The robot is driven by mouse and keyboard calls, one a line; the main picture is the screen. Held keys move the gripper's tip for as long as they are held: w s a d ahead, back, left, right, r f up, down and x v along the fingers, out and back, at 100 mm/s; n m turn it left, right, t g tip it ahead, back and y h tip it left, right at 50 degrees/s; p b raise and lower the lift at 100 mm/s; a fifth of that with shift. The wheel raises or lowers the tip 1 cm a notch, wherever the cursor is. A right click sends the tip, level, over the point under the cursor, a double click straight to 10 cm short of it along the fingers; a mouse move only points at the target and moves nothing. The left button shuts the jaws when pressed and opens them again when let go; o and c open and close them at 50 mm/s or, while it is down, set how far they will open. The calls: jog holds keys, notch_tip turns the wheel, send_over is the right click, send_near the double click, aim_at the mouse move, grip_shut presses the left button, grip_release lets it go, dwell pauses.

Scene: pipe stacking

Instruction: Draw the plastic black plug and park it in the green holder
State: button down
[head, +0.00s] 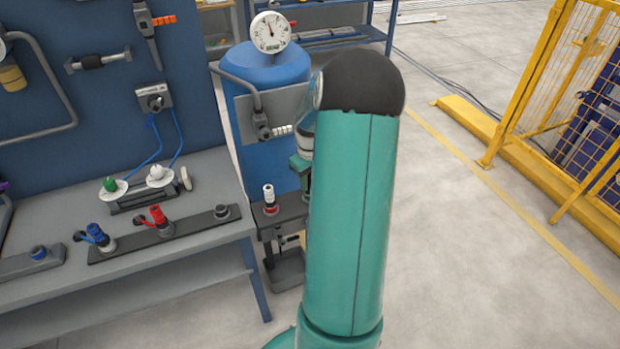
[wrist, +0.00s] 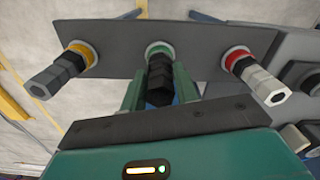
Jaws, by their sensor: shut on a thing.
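My gripper (wrist: 158,88) is shut on a black ridged plug (wrist: 160,82), one green finger on each side of it. The plug lines up with the green ring of the holder (wrist: 158,47), in the middle of a dark grey plate. Its far end meets or overlaps the ring in the picture; I cannot tell how deep it sits. In the head view my arm hides the plug and green holder; only part of my gripper shows, beside the small stand (head: 284,210).
The bench (head: 100,195) at left carries a dark strip (head: 190,232) with blue and red plugs. A blue tank (head: 270,75) stands behind the stand.

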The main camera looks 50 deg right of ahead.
jog(key=shift+f, duration=0.1)
jog(key=c, duration=1)
grip_release()
notch_tip(320, 180, up, 14)
